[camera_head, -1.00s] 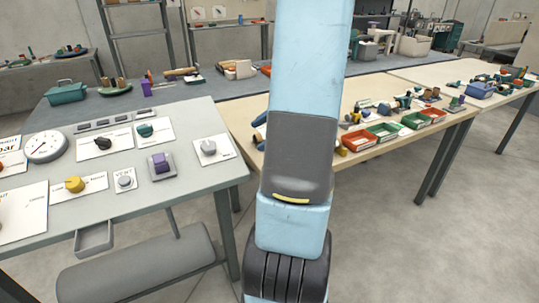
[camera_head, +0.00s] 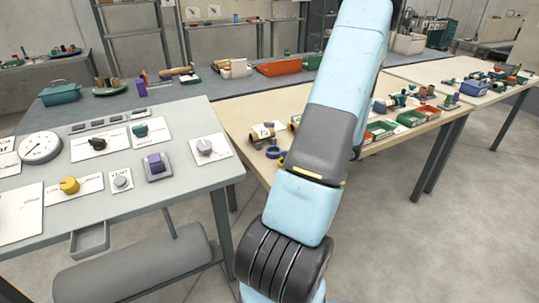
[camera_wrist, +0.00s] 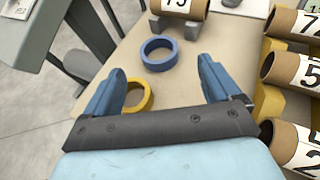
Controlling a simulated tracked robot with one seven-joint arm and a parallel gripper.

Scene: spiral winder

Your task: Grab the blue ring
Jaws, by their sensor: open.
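The blue ring (camera_wrist: 159,43) lies flat on the wooden table in the wrist view, ahead of my gripper's fingertips. It also shows in the head view (camera_head: 273,152), near the table's left end. My gripper (camera_wrist: 160,75) is open and empty, with one blue finger on each side of the picture. A yellow ring (camera_wrist: 148,95) stands or lies between the fingers, nearer to me than the blue ring; its lower part is hidden by the gripper body. The fingers appear apart from both rings.
A cardboard roll (camera_wrist: 180,8) marked with a number rests on a grey stand beyond the blue ring. Several numbered rolls (camera_wrist: 285,70) line the right side. The grey control panel (camera_head: 190,185) stands left of the wooden table (camera_head: 240,115).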

